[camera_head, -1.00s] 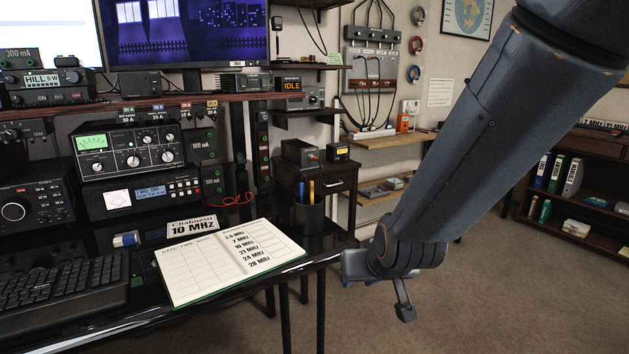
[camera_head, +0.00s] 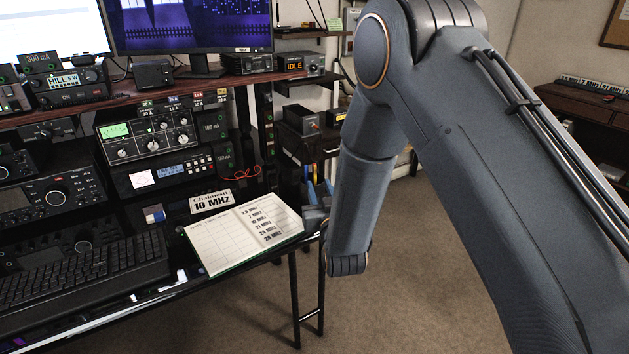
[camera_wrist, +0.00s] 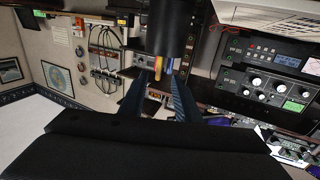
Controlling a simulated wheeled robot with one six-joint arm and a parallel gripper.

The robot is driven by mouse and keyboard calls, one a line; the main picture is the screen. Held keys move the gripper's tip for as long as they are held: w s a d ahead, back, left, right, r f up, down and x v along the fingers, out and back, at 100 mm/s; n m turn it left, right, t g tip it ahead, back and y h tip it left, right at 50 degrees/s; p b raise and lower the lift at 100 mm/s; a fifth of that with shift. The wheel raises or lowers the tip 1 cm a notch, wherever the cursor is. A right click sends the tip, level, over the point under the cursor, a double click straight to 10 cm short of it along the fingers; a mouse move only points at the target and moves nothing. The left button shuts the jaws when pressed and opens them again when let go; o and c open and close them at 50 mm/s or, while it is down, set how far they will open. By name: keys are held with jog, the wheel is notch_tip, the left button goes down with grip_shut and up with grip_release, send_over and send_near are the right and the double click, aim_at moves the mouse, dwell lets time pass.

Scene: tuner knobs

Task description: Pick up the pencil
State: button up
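A dark pen cup (camera_head: 290,188) stands at the right end of the desk, partly hidden by my gripper. A thin yellow-orange stick, which looks like the pencil (camera_wrist: 158,68), sticks out of it beside a blue one (camera_wrist: 169,66). The wrist view is upside down, so the cup (camera_wrist: 172,28) hangs at the top there. My gripper (camera_wrist: 158,97) is open and empty. Its two fingers point toward the cup, with the stick tips showing between them. In the head view my gripper (camera_head: 319,192) is beside the cup; the exact gap cannot be told.
An open logbook (camera_head: 245,237) lies on the desk left of my gripper, with a 10 MHZ sign (camera_head: 212,202) behind it. A keyboard (camera_head: 80,272) is at the left. Radio gear (camera_head: 150,135) fills the back. Carpet floor (camera_head: 390,310) is open at the right.

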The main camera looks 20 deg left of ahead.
aim_at(315, 172)
jog(key=x, duration=0.2)
jog(key=p+x, duration=0.1)
jog(key=x, duration=0.3)
jog(key=shift+w+r+p, duration=0.25)
jog(key=shift+r+p, duration=0.05)
jog(key=shift+r, duration=0.05)
grip_shut()
